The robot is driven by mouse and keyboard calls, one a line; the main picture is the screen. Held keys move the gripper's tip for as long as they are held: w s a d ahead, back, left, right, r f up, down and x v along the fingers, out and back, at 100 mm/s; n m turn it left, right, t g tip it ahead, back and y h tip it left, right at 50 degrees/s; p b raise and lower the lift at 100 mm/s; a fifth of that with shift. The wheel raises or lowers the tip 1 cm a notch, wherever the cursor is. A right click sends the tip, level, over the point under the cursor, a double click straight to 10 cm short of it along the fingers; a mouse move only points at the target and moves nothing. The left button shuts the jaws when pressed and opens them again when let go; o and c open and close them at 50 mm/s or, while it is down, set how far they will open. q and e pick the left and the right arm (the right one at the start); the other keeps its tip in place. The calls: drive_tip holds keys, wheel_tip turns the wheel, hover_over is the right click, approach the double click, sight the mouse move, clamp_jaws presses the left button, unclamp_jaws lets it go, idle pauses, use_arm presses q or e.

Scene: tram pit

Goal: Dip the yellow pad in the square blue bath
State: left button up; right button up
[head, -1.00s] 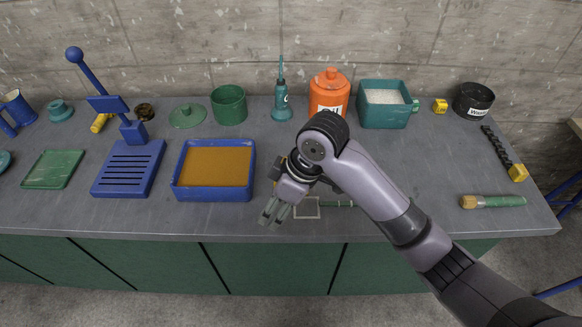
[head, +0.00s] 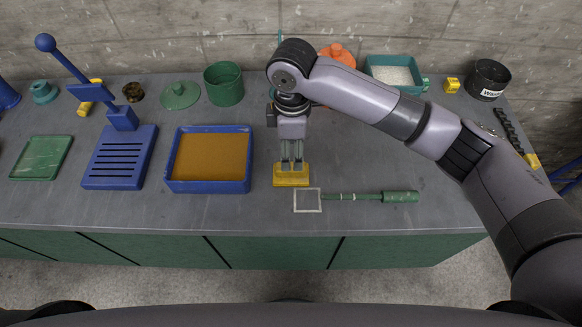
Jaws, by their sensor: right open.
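The yellow pad (head: 291,180) is a small block on the grey bench, to the right of the square blue bath. The square blue bath (head: 208,187) is a shallow tray holding amber-brown liquid. My right gripper (head: 291,162) points straight down over the pad, its fingers open, with the tips at or just above the pad's top. Whether they touch it cannot be told. The pad's upper part is partly hidden by the fingers. My left gripper is not in view.
A green-handled tool with a square wire frame (head: 385,197) lies just right of the pad. A blue slotted press (head: 119,160) stands left of the bath. A green pot (head: 223,85), an orange can (head: 338,52) and a teal tub (head: 424,83) stand behind.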

sight(291, 172)
wheel_tip(291, 172, down, 3)
drive_tip(key=shift+r, duration=0.1)
wheel_tip(291, 172, down, 4)
drive_tip(key=shift+w+f+p, duration=0.1)
drive_tip(key=shift+w+p, duration=0.05)
drive_tip(key=shift+p, duration=0.95)
drive_tip(key=shift+a+f, duration=0.1)
drive_tip(key=shift+f, duration=0.45)
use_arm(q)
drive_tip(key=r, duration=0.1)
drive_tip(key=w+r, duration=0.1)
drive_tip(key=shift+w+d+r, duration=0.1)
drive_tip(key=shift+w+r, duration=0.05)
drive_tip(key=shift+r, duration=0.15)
use_arm(e)
drive_tip(key=shift+c, duration=0.5)
clamp_jaws()
